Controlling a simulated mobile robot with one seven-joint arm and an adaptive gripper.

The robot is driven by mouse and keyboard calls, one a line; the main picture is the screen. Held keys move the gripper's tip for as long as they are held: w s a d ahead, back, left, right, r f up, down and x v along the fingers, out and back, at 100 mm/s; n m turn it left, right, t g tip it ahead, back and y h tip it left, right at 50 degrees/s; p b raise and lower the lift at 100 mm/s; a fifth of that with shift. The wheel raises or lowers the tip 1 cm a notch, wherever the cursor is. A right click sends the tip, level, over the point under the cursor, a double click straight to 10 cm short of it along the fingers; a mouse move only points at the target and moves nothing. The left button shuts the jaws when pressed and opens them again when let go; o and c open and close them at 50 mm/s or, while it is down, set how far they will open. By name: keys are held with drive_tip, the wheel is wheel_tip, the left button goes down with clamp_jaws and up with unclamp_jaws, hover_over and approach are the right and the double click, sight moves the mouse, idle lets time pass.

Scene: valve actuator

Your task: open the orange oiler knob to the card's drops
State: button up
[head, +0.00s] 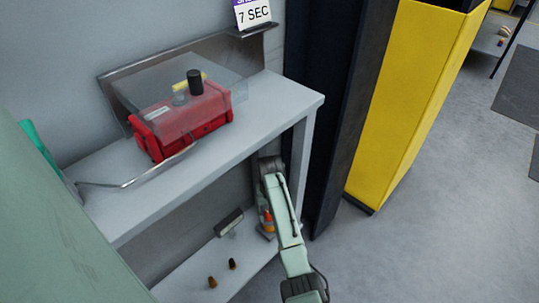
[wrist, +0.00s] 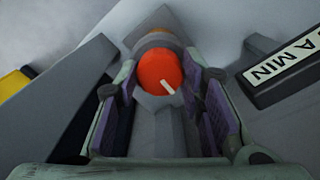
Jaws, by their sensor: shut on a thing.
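The orange oiler knob (wrist: 158,70) shows in the wrist view between my gripper's fingers (wrist: 160,88), with a white pointer line aimed to the lower right. My gripper is shut on the knob, its purple pads at either side. In the head view the orange knob (head: 267,216) is low by the lower shelf, beside my arm, which hides most of the gripper. A dark card (wrist: 285,68) at the right of the wrist view reads "A MIN"; the rest is cut off. A small card (head: 228,222) stands left of the knob in the head view, its text unreadable.
A red actuator (head: 185,120) with a metal lever sits on the upper shelf (head: 295,95). Two small brown knobs (head: 222,274) stand on the lower shelf.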

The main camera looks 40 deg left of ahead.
drive_tip(key=shift+r, duration=0.1)
drive_tip(key=shift+m+p, duration=0.7)
drive_tip(key=shift+r+m+p, duration=0.1)
drive_tip(key=shift+m+p, duration=0.8)
drive_tip(key=shift+m, duration=0.3)
drive_tip(key=m+p, duration=0.2)
drive_tip(key=m, duration=0.3)
drive_tip(key=shift+m, duration=0.4)
drive_tip(key=shift+p, duration=0.3)
drive_tip(key=shift+w, duration=0.1)
drive_tip(key=o, duration=1.1)
drive_tip(key=shift+f, duration=0.2)
drive_tip(key=shift+o, duration=0.2)
drive_tip(key=shift+r, duration=0.15)
wheel_tip(320, 180, up, 12)
